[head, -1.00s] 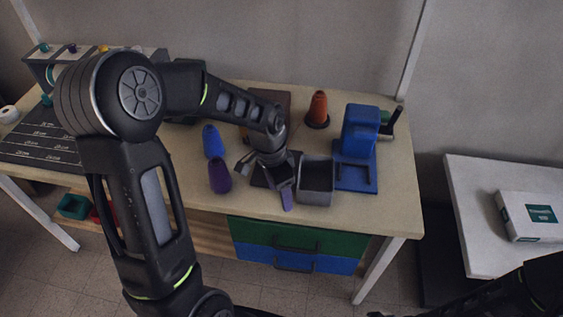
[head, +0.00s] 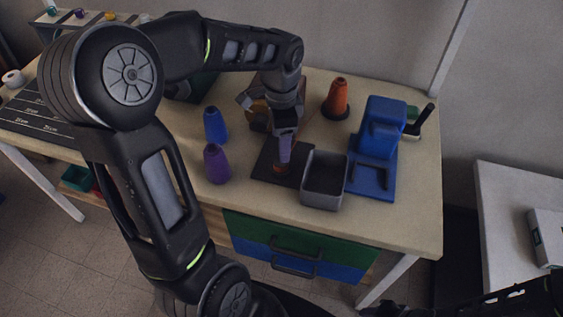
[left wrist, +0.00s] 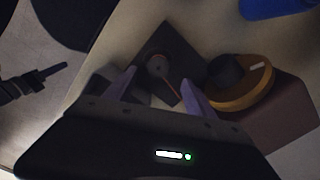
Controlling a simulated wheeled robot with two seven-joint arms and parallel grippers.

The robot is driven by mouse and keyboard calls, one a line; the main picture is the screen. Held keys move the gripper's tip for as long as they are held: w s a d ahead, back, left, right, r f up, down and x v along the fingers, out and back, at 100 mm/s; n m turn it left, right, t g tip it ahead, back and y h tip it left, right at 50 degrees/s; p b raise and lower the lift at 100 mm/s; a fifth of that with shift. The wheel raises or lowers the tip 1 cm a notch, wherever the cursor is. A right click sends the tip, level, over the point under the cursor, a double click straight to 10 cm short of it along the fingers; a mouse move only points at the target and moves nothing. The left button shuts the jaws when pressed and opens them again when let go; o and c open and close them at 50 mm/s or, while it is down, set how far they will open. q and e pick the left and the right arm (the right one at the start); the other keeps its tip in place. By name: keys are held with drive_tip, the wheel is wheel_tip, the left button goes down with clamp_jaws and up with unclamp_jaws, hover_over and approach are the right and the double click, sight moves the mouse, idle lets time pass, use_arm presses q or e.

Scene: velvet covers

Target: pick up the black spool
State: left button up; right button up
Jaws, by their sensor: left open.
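A small round dark thing with a reddish rim, which looks like the black spool (left wrist: 157,62), stands on a dark square mat (left wrist: 183,47). In the head view the mat (head: 264,168) lies left of the grey bin, and a reddish bit of the spool (head: 281,169) shows below a purple finger. My left gripper (left wrist: 155,88) is open above the mat, its fingers pointing down; the spool lies ahead, between the fingertips as the wrist view sees it. I cannot tell how far below it is. My right arm is at the bottom right; its fingers are unclear.
The grey bin (head: 324,184) and a blue machine (head: 376,150) stand close right of the mat. A blue cone (head: 215,125) and purple cone (head: 216,164) stand left. An orange cone (head: 337,98) is behind. An orange disc (left wrist: 240,90) lies on a brown block beside the mat.

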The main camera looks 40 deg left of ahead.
use_arm(q)
drive_tip(key=shift+f, duration=0.55)
wheel_tip(320, 180, down, 5)
drive_tip(key=shift+s+f+p, duration=0.1)
drive_tip(key=shift+s+p, duration=0.05)
drive_tip(key=shift+p, duration=0.25)
drive_tip(key=shift+c, duration=0.3)
clamp_jaws()
idle(0.5)
